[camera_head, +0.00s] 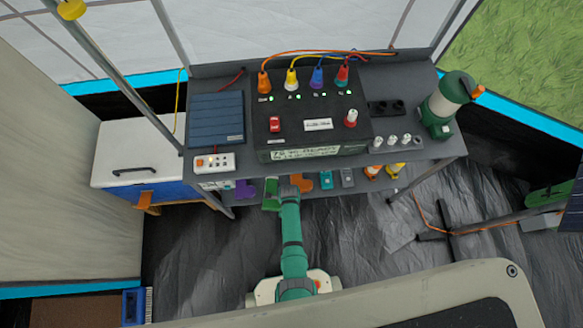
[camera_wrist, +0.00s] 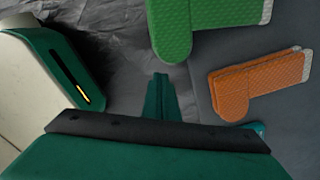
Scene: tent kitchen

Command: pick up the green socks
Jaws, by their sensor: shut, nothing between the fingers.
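The green socks (camera_wrist: 200,25) lie folded in an L shape on the grey lower shelf, at the top of the wrist view and partly cut off by its edge. In the head view the green socks (camera_head: 270,195) show just left of the end of my arm. My gripper (camera_wrist: 160,80) is shut and empty, its fingers together below and left of the green socks in the wrist view, apart from them in the picture. In the head view the fingers are hard to make out.
Orange socks (camera_wrist: 258,82) lie right beside the green ones. Purple socks (camera_head: 245,189) and teal socks (camera_head: 326,179) lie along the same lower shelf. The upper shelf (camera_head: 215,85) overhangs it, with a large black power box (camera_head: 345,105) on top. Dark floor is free in front.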

